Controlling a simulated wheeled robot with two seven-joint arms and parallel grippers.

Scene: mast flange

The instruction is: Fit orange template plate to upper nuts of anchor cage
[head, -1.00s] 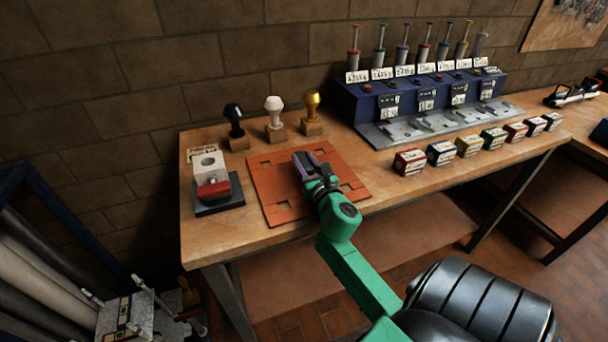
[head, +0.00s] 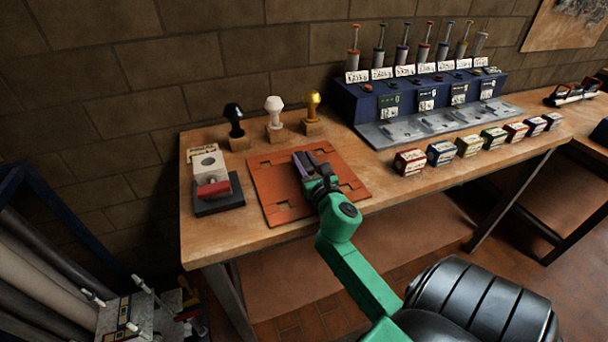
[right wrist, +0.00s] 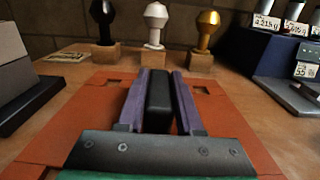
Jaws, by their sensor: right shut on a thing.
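The orange template plate (head: 275,200) lies flat on the wooden bench, with rectangular slots near its edges. My right gripper (head: 308,165) is low over the middle of the plate. In the right wrist view its two purple fingers (right wrist: 160,95) are shut on a black upright handle (right wrist: 160,100), which seems to stand on the plate (right wrist: 65,125). The fingers hide much of the plate's middle. At the lower left of the head view is a pale grey structure with white-tipped rods (head: 125,318), perhaps the anchor cage; its nuts cannot be made out. My left gripper is not in view.
Black, white and gold knobbed stamps (head: 275,115) stand behind the plate. A red-and-white block on a dark base (head: 215,195) is left of it. Several small boxes (head: 440,153) and a blue dispenser rack (head: 375,105) are to the right. A brick wall closes off the back.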

